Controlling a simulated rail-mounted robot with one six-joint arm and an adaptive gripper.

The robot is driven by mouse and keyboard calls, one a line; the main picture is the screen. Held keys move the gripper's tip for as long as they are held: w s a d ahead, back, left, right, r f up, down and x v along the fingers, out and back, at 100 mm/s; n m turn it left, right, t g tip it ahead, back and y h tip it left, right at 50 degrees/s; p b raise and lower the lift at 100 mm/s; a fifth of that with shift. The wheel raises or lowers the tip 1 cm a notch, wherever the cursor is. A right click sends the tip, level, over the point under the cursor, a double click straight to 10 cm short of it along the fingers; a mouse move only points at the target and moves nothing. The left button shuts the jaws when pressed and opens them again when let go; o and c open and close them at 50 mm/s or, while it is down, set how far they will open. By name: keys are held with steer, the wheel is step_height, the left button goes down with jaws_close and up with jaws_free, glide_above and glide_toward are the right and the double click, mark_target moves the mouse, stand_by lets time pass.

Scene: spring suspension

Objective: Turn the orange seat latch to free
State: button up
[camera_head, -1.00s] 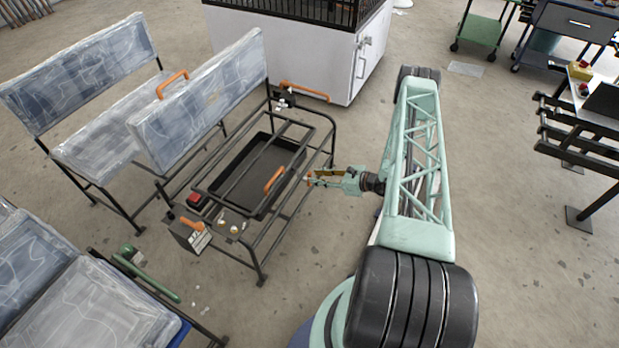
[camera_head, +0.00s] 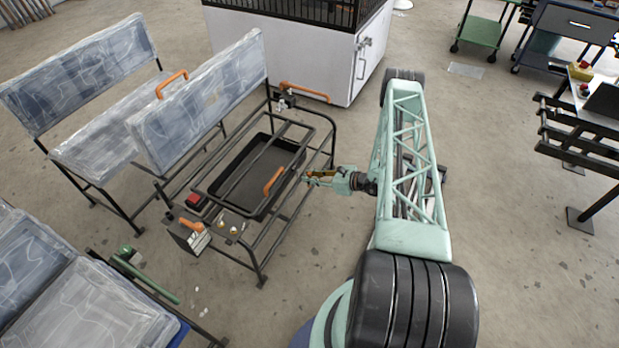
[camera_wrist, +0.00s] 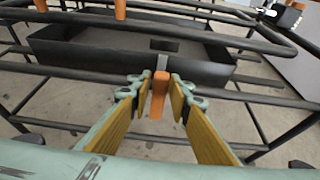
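An orange latch lever (camera_wrist: 158,96) hangs from a grey bracket on the front of the black tray frame in the wrist view. My gripper (camera_wrist: 159,100) is open, with its two yellow-padded fingers on either side of the lever. Narrow gaps seem to show beside it; whether either pad touches it I cannot tell. In the head view my gripper (camera_head: 308,176) is at the right side of the black seat frame (camera_head: 262,262). There the latch is too small and covered to make out clearly.
The dark tray (camera_head: 240,172) sits inside the frame, with an orange handle (camera_head: 273,181) above it. An orange lever (camera_head: 192,225) is on a box at the front corner. A grey backrest (camera_head: 200,100) rises behind.

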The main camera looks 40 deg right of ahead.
steer(key=c, duration=0.5)
steer(key=shift+d+f+b, duration=0.1)
steer(key=shift+b, duration=0.45)
steer(key=shift+w+d+f+m+y+b, duration=0.2)
steer(key=shift+d+f+m+y+b, duration=0.25)
steer(key=shift+m+y, duration=0.8)
steer(key=shift+w+d+f+m+y+b, duration=0.3)
steer(key=shift+d+m+y, duration=0.35)
steer(key=shift+m, duration=1.15)
steer(key=shift+w+d+f+m+y+b, duration=0.15)
steer(key=shift+d+f+m+y+b, duration=0.3)
steer(key=shift+m+y, duration=0.85)
steer(key=shift+w+d+f+m+t+y, duration=0.15)
steer(key=shift+f+m+y, duration=0.2)
steer(key=shift+m, duration=0.8)
steer(key=shift+s+d+f+m+t+y, duration=0.15)
steer(key=shift+f+m+y, duration=0.15)
steer(key=shift+m, duration=0.8)
steer(key=shift+w+a+f, duration=0.1)
